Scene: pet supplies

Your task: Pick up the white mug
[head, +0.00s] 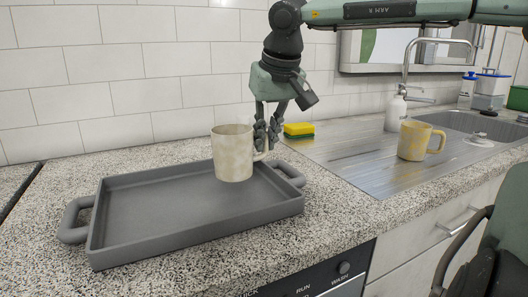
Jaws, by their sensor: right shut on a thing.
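A white mug (231,157) with faint beige mottling is upright over the right part of the grey tray (98,240). I cannot tell whether its base touches the tray. My right gripper (263,143) comes down from above and is shut on the mug's right side, at its handle. The fingers hide most of the handle. My left gripper is not in view.
A yellow mug (414,140) stands on the steel drainboard (350,152) to the right. A yellow and green sponge (299,130) lies behind, near the wall. A soap dispenser (394,115) and tap (407,68) stand by the sink. Speckled counter in front is clear.

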